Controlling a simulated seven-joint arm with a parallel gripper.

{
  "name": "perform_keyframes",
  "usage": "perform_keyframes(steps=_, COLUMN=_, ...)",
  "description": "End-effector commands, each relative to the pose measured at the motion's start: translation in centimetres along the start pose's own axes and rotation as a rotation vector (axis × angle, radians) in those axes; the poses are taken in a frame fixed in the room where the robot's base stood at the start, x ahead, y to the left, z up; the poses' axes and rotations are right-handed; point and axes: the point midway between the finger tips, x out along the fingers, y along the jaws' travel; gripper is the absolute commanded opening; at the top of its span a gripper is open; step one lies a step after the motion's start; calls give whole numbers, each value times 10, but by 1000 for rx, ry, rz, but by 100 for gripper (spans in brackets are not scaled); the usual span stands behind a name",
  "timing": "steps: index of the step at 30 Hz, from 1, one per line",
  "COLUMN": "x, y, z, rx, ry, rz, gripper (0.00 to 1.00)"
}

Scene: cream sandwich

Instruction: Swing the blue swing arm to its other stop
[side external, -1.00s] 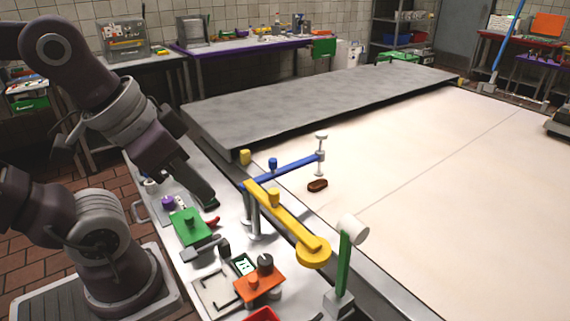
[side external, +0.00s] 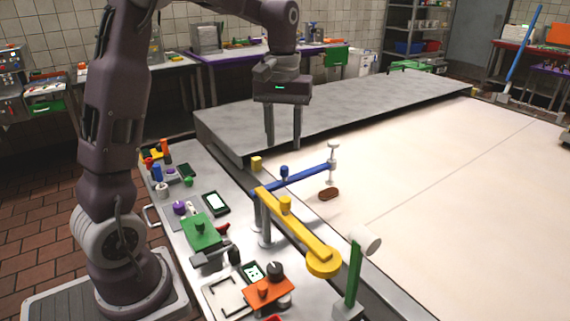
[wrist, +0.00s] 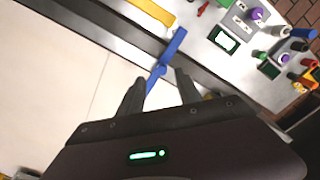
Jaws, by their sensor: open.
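The blue swing arm (side external: 308,176) reaches from the post by the yellow arm out over the pale surface, with a blue knob (side external: 284,172) on top and a white-grey end piece (side external: 333,150) at its far end. My gripper (side external: 283,147) is open and empty, fingers pointing down, above and behind the blue arm in the side view. In the wrist view the blue arm (wrist: 172,48) lies ahead of my open fingers (wrist: 160,90), its near part between their tips in the picture. I see no contact with it.
A yellow arm (side external: 300,232) with a round end crosses near the blue arm's post. A yellow block (side external: 256,163) stands close by. A brown oval piece (side external: 328,194) lies on the pale surface (side external: 430,180). A green post (side external: 354,275) with a white roller stands in front.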

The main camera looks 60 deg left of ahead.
Motion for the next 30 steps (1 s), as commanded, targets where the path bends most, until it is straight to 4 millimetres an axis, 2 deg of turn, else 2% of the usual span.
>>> perform_keyframes(steps=3, x=14, y=-1, z=-10, rx=-30, ry=-19, rz=-11, gripper=41)
perform_keyframes(steps=13, x=71, y=-2, z=-8, rx=-28, ry=-18, rz=-11, gripper=41)
perform_keyframes(steps=17, x=78, y=-2, z=-8, rx=-26, ry=-15, rz=-10, gripper=41)
perform_keyframes(steps=23, x=78, y=-1, z=-8, rx=-26, ry=-14, rz=-9, gripper=41)
perform_keyframes(steps=29, x=78, y=-1, z=-8, rx=-25, ry=-14, rz=-9, gripper=2)
perform_keyframes(steps=30, x=78, y=-1, z=-8, rx=-25, ry=-14, rz=-9, gripper=0)
